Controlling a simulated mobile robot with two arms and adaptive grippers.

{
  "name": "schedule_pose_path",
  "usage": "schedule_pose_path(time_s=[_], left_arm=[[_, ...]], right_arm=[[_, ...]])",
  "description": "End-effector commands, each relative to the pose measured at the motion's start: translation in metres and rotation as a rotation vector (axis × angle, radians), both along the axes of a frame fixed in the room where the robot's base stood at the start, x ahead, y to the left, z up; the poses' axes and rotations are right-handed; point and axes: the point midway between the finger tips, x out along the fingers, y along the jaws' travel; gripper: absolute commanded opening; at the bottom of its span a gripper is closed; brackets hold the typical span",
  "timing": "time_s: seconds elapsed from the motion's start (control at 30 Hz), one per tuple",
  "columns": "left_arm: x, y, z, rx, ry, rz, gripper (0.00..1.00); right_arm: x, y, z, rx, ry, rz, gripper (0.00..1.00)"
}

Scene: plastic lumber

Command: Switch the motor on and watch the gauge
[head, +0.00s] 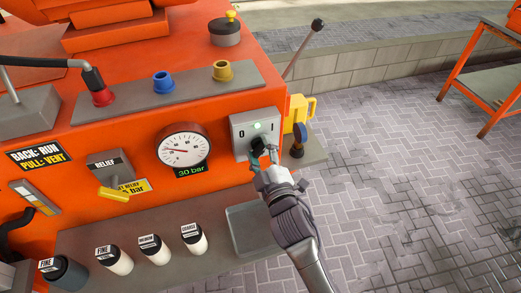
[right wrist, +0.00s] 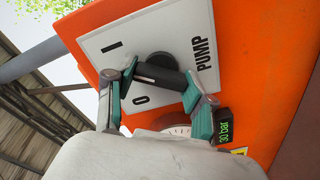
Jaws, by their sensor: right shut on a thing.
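The motor switch is a pale grey box (head: 240,127) on the orange machine, marked 0 on the left and 1 on the right, with a bright green light between the marks. My right gripper (head: 262,150) is shut on its black knob, which shows between the fingers in the right wrist view (right wrist: 158,74). The plate there (right wrist: 120,60) reads PUMP. Which mark the knob points at I cannot tell. The round white gauge (head: 183,148) stands left of the switch; its needle points left, and the display below (head: 190,170) reads 30 bar. My left gripper is not in view.
A yellow relief lever (head: 114,194) is at the left of the gauge. Several labelled bottles (head: 148,249) stand on the front ledge.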

Motion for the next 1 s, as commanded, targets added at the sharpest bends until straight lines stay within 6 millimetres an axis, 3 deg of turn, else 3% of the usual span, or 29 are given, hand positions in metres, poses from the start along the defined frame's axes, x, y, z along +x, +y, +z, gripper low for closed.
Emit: schedule_pose_path(time_s=[0.03, 0.07, 0.2, 0.5, 0.63, 1.0], left_arm=[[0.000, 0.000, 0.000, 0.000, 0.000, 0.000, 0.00], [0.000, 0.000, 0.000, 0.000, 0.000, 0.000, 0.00], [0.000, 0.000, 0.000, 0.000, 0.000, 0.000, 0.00], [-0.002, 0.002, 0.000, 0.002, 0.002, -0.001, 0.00], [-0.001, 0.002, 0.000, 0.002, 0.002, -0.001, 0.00], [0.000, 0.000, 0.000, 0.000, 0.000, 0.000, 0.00]], right_arm=[[0.000, 0.000, -0.002, 0.002, 0.006, 0.000, 0.19], [0.000, 0.000, -0.002, 0.002, 0.006, 0.000, 0.59], [0.000, 0.000, -0.001, 0.002, 0.004, 0.000, 0.79], [-0.001, 0.000, -0.001, 0.001, 0.002, 0.000, 0.79], [-0.010, -0.003, -0.001, 0.000, 0.002, 0.000, 0.79], [-0.082, -0.026, -0.002, 0.000, 0.006, -0.001, 0.79]])
